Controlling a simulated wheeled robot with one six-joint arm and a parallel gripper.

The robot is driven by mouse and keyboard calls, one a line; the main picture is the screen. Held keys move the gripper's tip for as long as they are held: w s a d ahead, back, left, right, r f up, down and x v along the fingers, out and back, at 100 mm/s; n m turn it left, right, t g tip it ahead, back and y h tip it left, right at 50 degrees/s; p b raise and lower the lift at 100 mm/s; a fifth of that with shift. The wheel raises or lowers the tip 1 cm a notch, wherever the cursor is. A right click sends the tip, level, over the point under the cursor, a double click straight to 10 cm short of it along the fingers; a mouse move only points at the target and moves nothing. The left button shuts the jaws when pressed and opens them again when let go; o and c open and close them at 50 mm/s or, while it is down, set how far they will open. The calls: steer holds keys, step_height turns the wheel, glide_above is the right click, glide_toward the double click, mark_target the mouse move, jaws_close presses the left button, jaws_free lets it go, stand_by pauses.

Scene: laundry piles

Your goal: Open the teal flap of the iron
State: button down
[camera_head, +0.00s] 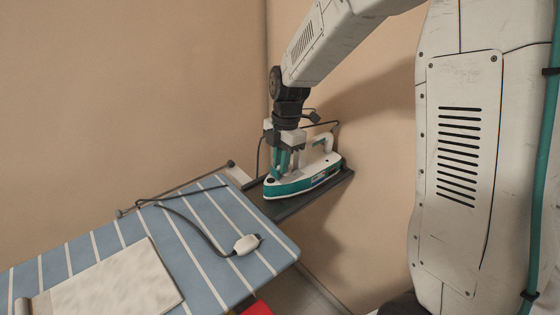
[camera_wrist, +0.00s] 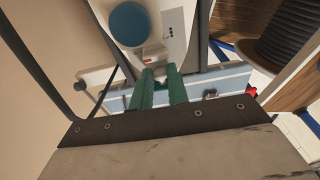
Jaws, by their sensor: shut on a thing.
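The white and teal iron (camera_head: 306,182) rests on a dark shelf at the end of the ironing board. Its handle rises at the right of its body. My gripper (camera_head: 284,172) points down over the iron's left, nose end, with teal fingers. In the wrist view, the iron's white top shows with a round blue dial (camera_wrist: 130,23). My green-looking fingers (camera_wrist: 162,74) are close together at its near end, shut on a small part of the iron. The fingers mostly hide that part; it appears to be the flap, but its teal surface cannot be made out.
The blue striped ironing board (camera_head: 217,212) fills the lower left. A folded pale cloth (camera_head: 110,285) and a cord with a white end piece (camera_head: 246,244) lie on it. Walls stand close behind the iron and to its right.

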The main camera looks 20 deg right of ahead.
steer(key=c, duration=1.4)
jaws_free()
steer(key=shift+w+d+r, duration=0.1)
steer(key=shift+d+r, duration=0.05)
steer(key=shift+r, duration=1.15)
steer(key=shift+d+r, duration=0.2)
steer(key=shift+r, duration=1.1)
steer(key=shift+w+d+r, duration=0.1)
steer(key=shift+d+r, duration=0.05)
steer(key=shift+r, duration=1.15)
